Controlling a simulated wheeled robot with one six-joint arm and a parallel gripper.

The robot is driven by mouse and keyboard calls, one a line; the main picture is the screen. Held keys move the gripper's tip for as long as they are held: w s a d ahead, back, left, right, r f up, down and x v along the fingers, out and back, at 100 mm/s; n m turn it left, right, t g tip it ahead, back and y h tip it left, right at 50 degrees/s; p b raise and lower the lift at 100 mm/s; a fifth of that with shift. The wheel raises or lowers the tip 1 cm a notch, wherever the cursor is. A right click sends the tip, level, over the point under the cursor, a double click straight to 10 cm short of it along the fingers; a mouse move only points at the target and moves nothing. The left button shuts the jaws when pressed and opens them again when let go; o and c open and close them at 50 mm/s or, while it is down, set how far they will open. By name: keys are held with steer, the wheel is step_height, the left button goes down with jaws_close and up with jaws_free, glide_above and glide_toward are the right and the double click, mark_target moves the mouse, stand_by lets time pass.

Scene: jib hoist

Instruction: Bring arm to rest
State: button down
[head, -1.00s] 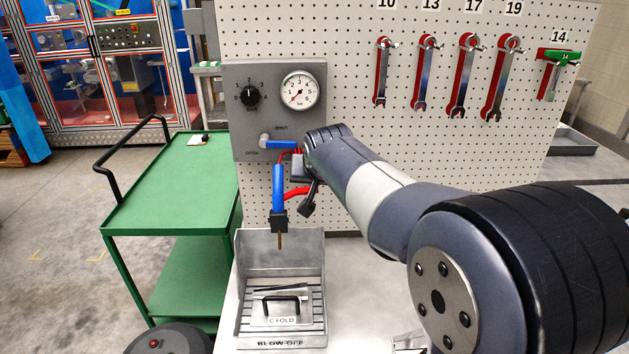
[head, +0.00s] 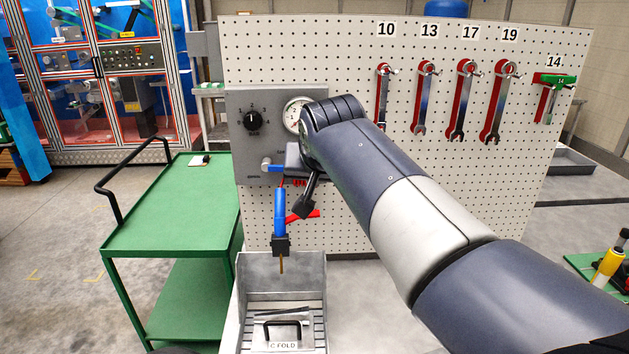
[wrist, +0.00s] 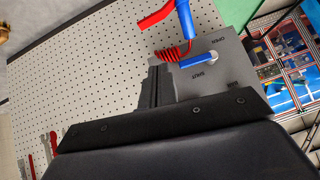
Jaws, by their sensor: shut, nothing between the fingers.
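My arm reaches in from the right in the head view, in front of the pegboard. My gripper (head: 306,203) points down near the grey regulator panel (head: 275,103), just right of the hanging blue air gun (head: 280,213). It also shows in the wrist view (wrist: 157,82), where the narrow dark fingers are shut with nothing between them. The blue valve lever (head: 275,168) lies level on the panel; it also shows in the wrist view (wrist: 197,61). A red hose runs by the gun, partly hidden behind my gripper. My arm covers part of the pressure gauge (head: 294,112).
A grey blow-off tray (head: 245,285) holding a C FOLD part (head: 283,344) stands below the gun. A green cart (head: 165,205) is at left. Wrenches (head: 425,98) hang on the pegboard (head: 345,60). A yellow-handled tool (head: 609,266) lies at far right.

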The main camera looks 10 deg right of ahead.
steer(key=w+f+n+h+b, duration=0.1)
steer(key=w+f+h+b, duration=0.1)
steer(key=w+f, duration=0.45)
steer(key=v, duration=0.6)
steer(key=shift+d+r, duration=0.15)
steer(key=shift+r, duration=0.25)
steer(key=shift+f, duration=0.1)
stand_by(0.3)
